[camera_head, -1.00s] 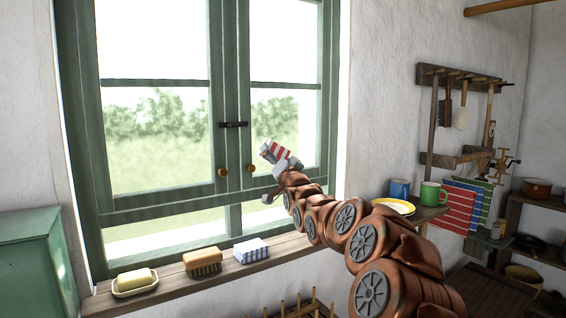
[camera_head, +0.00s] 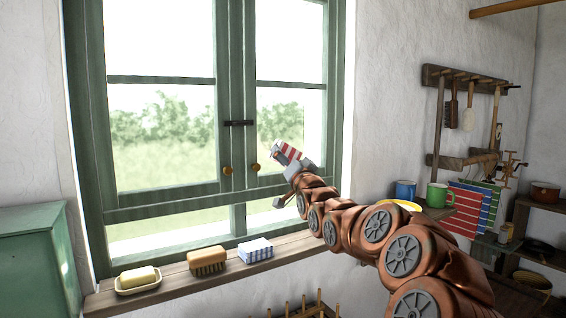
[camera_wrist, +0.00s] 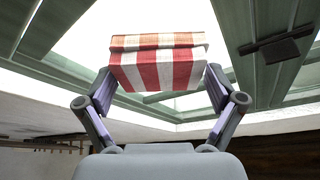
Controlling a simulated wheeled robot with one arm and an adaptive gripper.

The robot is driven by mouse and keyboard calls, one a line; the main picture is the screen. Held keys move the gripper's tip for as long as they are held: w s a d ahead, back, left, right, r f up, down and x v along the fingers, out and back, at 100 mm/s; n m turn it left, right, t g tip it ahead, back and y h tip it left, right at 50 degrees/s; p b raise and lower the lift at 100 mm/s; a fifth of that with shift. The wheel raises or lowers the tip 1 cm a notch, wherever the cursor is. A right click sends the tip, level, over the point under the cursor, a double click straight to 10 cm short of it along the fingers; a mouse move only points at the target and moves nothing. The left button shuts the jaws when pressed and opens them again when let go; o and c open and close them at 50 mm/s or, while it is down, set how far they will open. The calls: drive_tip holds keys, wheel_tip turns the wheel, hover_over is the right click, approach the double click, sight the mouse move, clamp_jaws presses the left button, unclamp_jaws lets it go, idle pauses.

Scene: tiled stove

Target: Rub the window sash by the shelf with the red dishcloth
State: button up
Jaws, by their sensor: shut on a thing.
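The red dishcloth (camera_head: 287,151), a folded red-and-white striped bundle, is held in front of the window. It also shows in the wrist view (camera_wrist: 165,68), between the two fingers. My gripper (camera_wrist: 160,88) is shut on it; in the head view my gripper (camera_head: 296,168) is at the end of my arm. The window sash by the shelf (camera_head: 249,95) is the right-hand green sash, with a brass knob (camera_head: 255,168). The cloth appears before its lower pane; whether it touches the sash I cannot tell. The shelf (camera_head: 437,211) is right of the window.
The sill holds a soap dish (camera_head: 138,281), a brush (camera_head: 207,261) and a blue-checked cloth (camera_head: 255,250). A dark latch (camera_head: 238,123) joins the sashes.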

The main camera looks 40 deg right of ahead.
drive_tip(key=shift+s+a, duration=0.1)
drive_tip(key=shift+s, duration=0.75)
drive_tip(key=shift+b, duration=0.3)
drive_tip(key=shift+s+b, duration=0.65)
drive_tip(key=shift+s, duration=0.8)
